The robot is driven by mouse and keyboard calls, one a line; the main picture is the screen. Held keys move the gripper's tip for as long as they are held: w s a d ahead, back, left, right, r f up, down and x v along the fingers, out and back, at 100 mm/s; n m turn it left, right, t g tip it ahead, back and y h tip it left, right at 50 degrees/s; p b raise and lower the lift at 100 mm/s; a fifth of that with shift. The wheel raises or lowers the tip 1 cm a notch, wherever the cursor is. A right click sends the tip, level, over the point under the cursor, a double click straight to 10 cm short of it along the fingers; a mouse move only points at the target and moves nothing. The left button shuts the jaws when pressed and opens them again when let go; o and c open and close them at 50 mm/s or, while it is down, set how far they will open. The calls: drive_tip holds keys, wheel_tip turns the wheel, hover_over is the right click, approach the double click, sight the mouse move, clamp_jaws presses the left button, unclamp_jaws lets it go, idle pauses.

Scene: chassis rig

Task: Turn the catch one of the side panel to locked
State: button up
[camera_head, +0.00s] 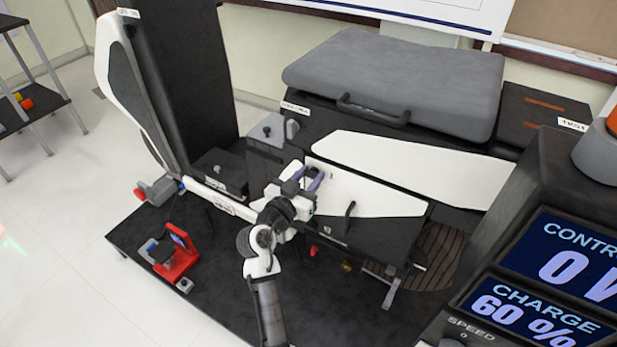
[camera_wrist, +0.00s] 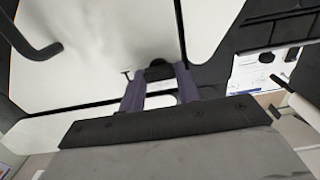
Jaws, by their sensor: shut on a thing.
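The side panel (camera_head: 375,198), white with a black lower part, sits low on the chassis in the head view. It also fills the upper part of the wrist view (camera_wrist: 100,45). My gripper (camera_head: 313,178) is at the panel's upper left edge. In the wrist view its two purple fingers (camera_wrist: 160,80) are shut on a small dark knob (camera_wrist: 158,70), which looks like catch one. The fingers partly hide the knob, and I cannot tell which way it is turned. In the head view the gripper hides it.
A black bar handle (camera_head: 350,210) stands out from the panel, right of my gripper. A grey seat cushion (camera_head: 395,75) lies behind. A console (camera_head: 545,275) reading 0 V and 60 % stands at right. A red device (camera_head: 177,258) sits on the dark platform at left.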

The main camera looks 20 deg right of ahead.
drive_tip(key=shift+n, duration=0.3)
drive_tip(key=n, duration=0.3)
drive_tip(key=shift+n+p, duration=0.3)
drive_tip(key=shift+p, duration=0.05)
drive_tip(key=n+p, duration=0.1)
drive_tip(key=n, duration=0.3)
drive_tip(key=shift+a+n+p, duration=0.1)
drive_tip(key=shift+n+p, duration=0.2)
drive_tip(key=n+p, duration=0.2)
drive_tip(key=n, duration=0.2)
drive_tip(key=shift+w, duration=0.1)
drive_tip(key=shift+f+n+p, duration=0.1)
drive_tip(key=shift+n+p, duration=1.4)
drive_tip(key=shift+n, duration=1)
drive_tip(key=o, duration=1)
